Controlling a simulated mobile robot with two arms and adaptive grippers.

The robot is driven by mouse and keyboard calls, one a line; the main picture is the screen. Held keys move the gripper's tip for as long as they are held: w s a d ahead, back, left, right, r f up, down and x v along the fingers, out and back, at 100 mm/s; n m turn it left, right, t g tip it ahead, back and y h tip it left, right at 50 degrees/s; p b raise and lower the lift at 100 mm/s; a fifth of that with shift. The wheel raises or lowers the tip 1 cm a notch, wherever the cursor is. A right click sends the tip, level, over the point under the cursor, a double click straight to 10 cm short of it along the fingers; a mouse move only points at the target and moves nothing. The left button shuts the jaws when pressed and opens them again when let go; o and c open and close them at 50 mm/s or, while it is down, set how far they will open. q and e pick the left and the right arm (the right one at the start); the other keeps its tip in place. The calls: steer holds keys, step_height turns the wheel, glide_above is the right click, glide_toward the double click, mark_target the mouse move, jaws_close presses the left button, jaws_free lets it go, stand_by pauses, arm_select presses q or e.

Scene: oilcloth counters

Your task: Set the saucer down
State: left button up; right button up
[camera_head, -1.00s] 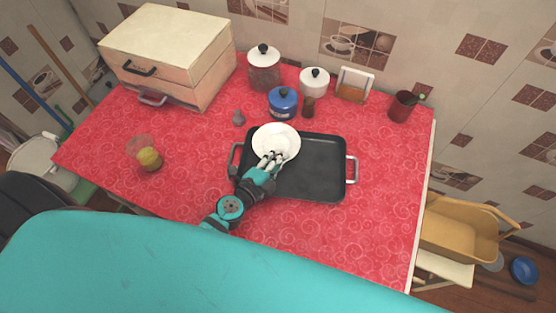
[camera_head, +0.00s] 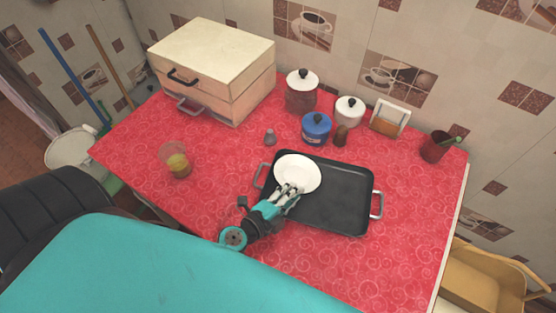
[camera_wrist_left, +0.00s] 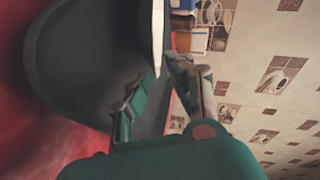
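The white saucer (camera_head: 297,172) is over the back left part of the dark tray (camera_head: 342,196) in the head view, overlapping its back rim. My left gripper (camera_head: 289,190) is at the saucer's near rim. In the left wrist view the saucer (camera_wrist_left: 158,35) shows edge-on, with its rim between the two fingers of the left gripper (camera_wrist_left: 160,72), which close in on it from both sides. The tray (camera_wrist_left: 85,60) lies on the saucer's underside. Whether the saucer touches the tray is hard to tell. My right gripper is not in view.
Behind the tray stand a blue pot (camera_head: 316,130), a brown canister (camera_head: 301,95), a white pot (camera_head: 348,112) and a small brown shaker (camera_head: 340,136). A glass (camera_head: 178,163) is at left and a red cup (camera_head: 434,149) at right.

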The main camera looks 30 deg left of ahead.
arm_select(q)
steer(key=b+v, duration=0.1)
steer(key=v, duration=0.4)
steer(key=shift+s, duration=0.2)
steer(key=shift+b+v, duration=0.45)
steer(key=shift+v, duration=0.3)
steer(key=shift+r, duration=0.2)
